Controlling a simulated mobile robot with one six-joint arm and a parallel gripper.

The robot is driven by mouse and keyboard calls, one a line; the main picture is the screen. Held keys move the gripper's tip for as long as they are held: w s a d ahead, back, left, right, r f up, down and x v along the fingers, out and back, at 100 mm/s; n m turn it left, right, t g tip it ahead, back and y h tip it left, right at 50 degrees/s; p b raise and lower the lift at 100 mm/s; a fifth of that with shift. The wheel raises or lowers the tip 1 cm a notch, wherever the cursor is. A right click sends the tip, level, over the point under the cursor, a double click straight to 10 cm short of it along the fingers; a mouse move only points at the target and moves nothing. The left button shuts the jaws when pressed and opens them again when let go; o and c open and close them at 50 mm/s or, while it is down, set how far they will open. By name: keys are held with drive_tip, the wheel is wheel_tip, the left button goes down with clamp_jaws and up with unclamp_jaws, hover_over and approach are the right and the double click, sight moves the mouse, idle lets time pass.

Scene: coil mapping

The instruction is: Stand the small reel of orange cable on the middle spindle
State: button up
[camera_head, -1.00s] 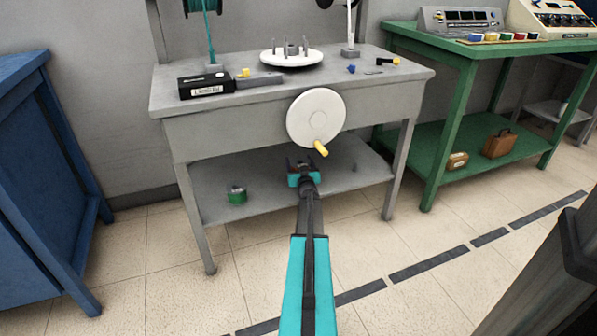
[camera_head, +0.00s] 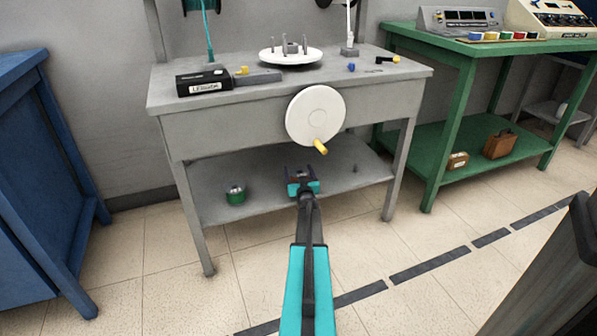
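My gripper (camera_head: 301,174) is at the front of the grey bench's lower shelf (camera_head: 265,190), with its two dark fingers apart. A small dark shape shows between or behind the fingers; I cannot tell what it is. I see no orange cable reel. A small green reel (camera_head: 236,195) stands upright on the left of this shelf. A short thin peg (camera_head: 355,168) stands bare on the right of the shelf. The middle spindle cannot be made out; my gripper covers the middle of the shelf.
Above my gripper, a white disc (camera_head: 311,112) with a yellow handle (camera_head: 320,147) juts from the bench front. The bench top (camera_head: 350,85) carries a white pegged turntable (camera_head: 290,58) and a black box (camera_head: 203,84). A blue cabinet (camera_head: 45,180) is left, a green table (camera_head: 455,55) right.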

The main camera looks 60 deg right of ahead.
drive_tip(key=shift+o, duration=0.9)
drive_tip(key=shift+r, duration=0.1)
drive_tip(key=shift+r, duration=0.15)
drive_tip(key=shift+p+v, duration=1.65)
drive_tip(key=shift+v, duration=4.35)
